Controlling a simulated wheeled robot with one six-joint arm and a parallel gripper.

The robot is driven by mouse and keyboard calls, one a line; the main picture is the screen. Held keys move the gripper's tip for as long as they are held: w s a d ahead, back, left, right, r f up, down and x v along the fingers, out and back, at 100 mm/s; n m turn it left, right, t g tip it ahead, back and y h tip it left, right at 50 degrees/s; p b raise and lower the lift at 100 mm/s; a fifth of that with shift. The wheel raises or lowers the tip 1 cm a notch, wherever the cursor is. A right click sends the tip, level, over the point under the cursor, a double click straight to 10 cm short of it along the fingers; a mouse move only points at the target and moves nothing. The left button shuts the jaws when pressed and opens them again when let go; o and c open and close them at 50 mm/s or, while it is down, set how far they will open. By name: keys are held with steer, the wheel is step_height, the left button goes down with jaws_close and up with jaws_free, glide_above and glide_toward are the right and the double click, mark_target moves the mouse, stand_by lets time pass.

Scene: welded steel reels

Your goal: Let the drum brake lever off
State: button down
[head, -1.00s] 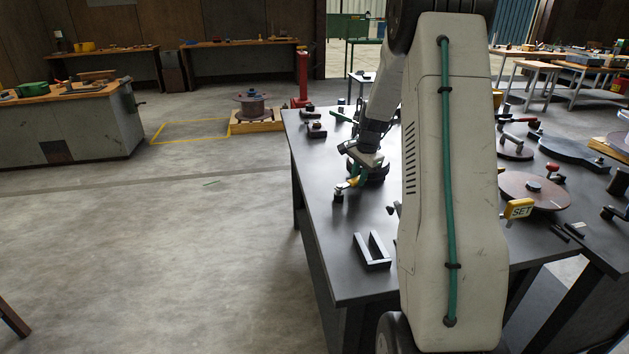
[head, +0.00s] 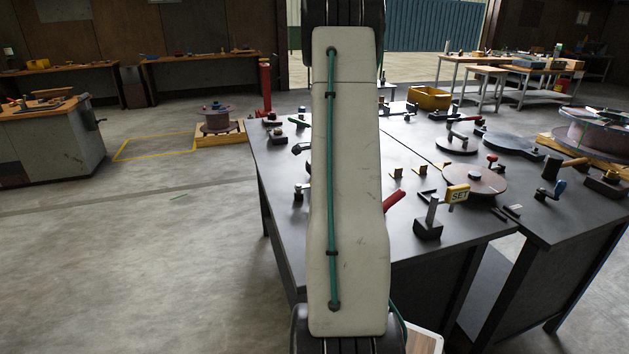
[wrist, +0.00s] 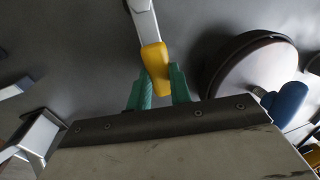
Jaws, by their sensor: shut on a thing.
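In the wrist view, a lever with a pale metal arm and a yellow grip (wrist: 154,57) reaches in from the top; I take it for the drum brake lever. My gripper (wrist: 160,82) has its green fingers shut on the end of the yellow grip, one on each side. To the right is a round drum-like part (wrist: 245,68) with a dark rim, apart from the fingers. In the head view my own arm hides my gripper and the lever. The lever's far end is out of the wrist view.
The dark steel table (head: 285,225) holds several fixtures. A blue handle (wrist: 288,102) lies close right of the gripper.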

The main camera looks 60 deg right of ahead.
steer(key=c, duration=1.3)
jaws_free()
steer(key=shift+w+a, duration=0.1)
steer(key=shift+a, duration=0.05)
steer(key=shift+r, duration=0.1)
steer(key=r, duration=0.5)
steer(key=s+a+r, duration=0.1)
steer(key=r, duration=0.1)
steer(key=shift+s+r, duration=0.1)
steer(key=shift+r, duration=0.15)
